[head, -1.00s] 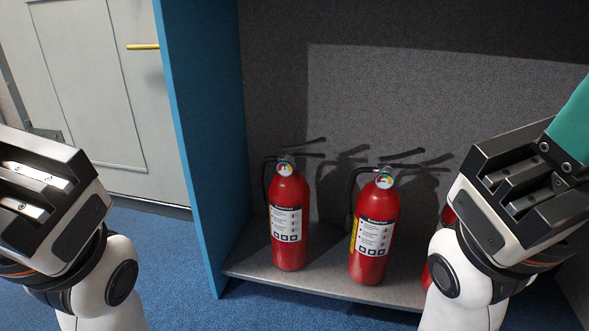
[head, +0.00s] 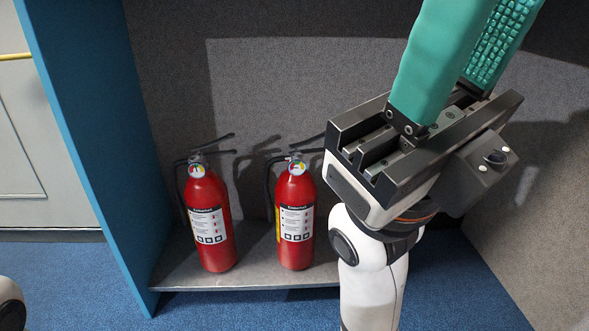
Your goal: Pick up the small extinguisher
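Two red extinguishers with white labels, round gauges and black handles stand upright on the grey shelf: a left one (head: 211,228) and a middle one (head: 296,225). They look close in size, and I cannot tell which is the small one. My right gripper (head: 474,45) is in front and to the right of them, its teal fingers pointing up and spread apart with nothing between them. Their tips run off the top edge. The gripper touches neither extinguisher. My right arm hides the shelf behind it. My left gripper is out of view; a bit of my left arm shows at the lower left corner.
The extinguishers stand in an alcove with a blue side panel (head: 92,140) on the left and a grey back wall (head: 270,85). The shelf (head: 240,277) has a low front edge above blue carpet (head: 240,311). A pale door (head: 40,150) is at the far left.

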